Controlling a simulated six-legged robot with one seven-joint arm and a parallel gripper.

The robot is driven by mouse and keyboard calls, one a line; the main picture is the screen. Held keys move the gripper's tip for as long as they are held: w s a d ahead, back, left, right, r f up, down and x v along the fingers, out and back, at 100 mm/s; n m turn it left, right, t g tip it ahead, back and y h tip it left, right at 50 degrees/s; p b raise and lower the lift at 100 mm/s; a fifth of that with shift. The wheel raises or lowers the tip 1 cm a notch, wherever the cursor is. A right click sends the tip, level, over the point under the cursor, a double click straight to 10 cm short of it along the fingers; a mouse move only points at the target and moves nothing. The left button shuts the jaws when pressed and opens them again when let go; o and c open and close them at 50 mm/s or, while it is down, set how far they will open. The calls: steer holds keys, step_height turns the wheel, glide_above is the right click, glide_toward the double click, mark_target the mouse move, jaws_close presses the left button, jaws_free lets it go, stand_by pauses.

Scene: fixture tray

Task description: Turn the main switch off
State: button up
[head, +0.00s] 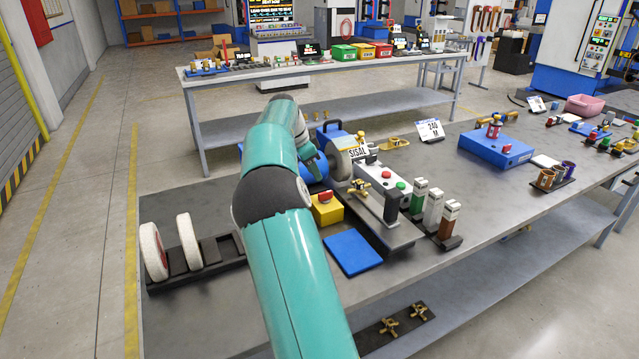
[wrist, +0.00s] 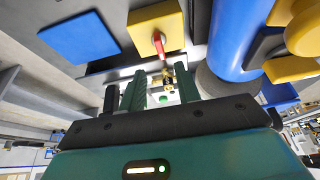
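The main switch looks to be the yellow box (head: 327,212) with a red rotary handle (head: 326,197), on the bench beside the grinder. In the wrist view the yellow box (wrist: 150,22) is at the top centre, and its red handle (wrist: 159,43) points down the picture toward my gripper. My gripper (wrist: 160,80) is open and empty, its two fingers apart, with the handle beyond the fingertips and not touched. In the head view my arm's end comes down above and behind the yellow box, and the fingers are hard to make out.
A blue bench grinder (head: 341,165) stands close beside the switch. A blue plate (head: 352,252) lies in front. A grey box with red and green buttons (head: 382,184) and several coloured blocks stand to the right. Two white wheels (head: 153,251) stand in a dark rack at left.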

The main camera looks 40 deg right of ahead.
steer(key=shift+v, duration=2.25)
steer(key=s+a+r+n+t+y, duration=0.1)
steer(key=s+a+r+n+t, duration=0.2)
steer(key=a, duration=0.5)
steer(key=s+a+r+n+y, duration=0.1)
steer(key=s+a+r+n, duration=0.1)
steer(key=s+a+n, duration=0.45)
steer(key=s+a+r+n+t+y, duration=0.1)
steer(key=s+a+r+n+t, duration=0.15)
steer(key=a, duration=0.75)
steer(key=s+a+f+n, duration=0.3)
steer(key=s+a+n, duration=0.1)
steer(key=s+a, duration=0.4)
steer(key=s+a+f+n+t+y, duration=0.1)
steer(key=s+a+f+n, duration=0.3)
steer(key=s+a, duration=0.5)
steer(key=shift+s+n, duration=0.15)
steer(key=shift+n, duration=0.65)
